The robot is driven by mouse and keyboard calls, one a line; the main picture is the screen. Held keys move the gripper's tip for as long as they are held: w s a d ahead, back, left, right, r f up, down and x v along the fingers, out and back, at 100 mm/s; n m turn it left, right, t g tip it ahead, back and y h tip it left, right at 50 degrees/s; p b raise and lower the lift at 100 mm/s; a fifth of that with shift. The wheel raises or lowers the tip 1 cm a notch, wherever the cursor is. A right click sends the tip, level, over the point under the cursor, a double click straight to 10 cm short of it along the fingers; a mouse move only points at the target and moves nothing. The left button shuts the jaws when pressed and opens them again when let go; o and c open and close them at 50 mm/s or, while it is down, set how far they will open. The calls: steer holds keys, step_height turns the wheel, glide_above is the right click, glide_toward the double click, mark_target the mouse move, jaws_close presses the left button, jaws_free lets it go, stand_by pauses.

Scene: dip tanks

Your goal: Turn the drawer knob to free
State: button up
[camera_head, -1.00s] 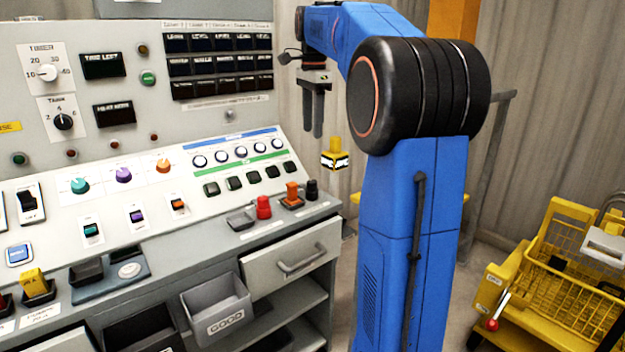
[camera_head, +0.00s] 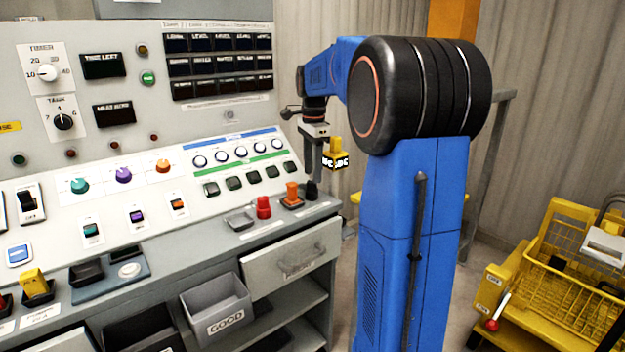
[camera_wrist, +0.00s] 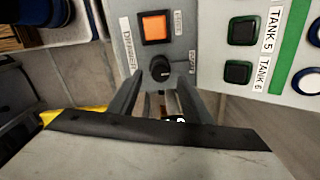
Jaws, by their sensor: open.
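The black knob (camera_head: 312,192) is at the right end of the console's front ledge, beside a square orange button (camera_head: 292,188). In the wrist view the knob (camera_wrist: 160,69) is round, with a light mark on its face, and small labels I cannot read surely are around it. My gripper (camera_head: 310,175) points down just above the knob. The drawer (camera_head: 265,268) under the ledge looks shut.
A red knob (camera_head: 263,207) and a small grey tray (camera_head: 239,221) are left of the orange button. Tank switches (camera_wrist: 242,31) are on the sloped panel behind. A grey GOOD bin (camera_head: 217,306) is below left. A yellow basket cart (camera_head: 570,265) stands at the right.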

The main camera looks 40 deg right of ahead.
mark_target(308, 187)
steer(key=shift+f, duration=1.7)
steer(key=shift+c, duration=0.7)
steer(key=c, duration=0.9)
steer(key=shift+c, duration=0.2)
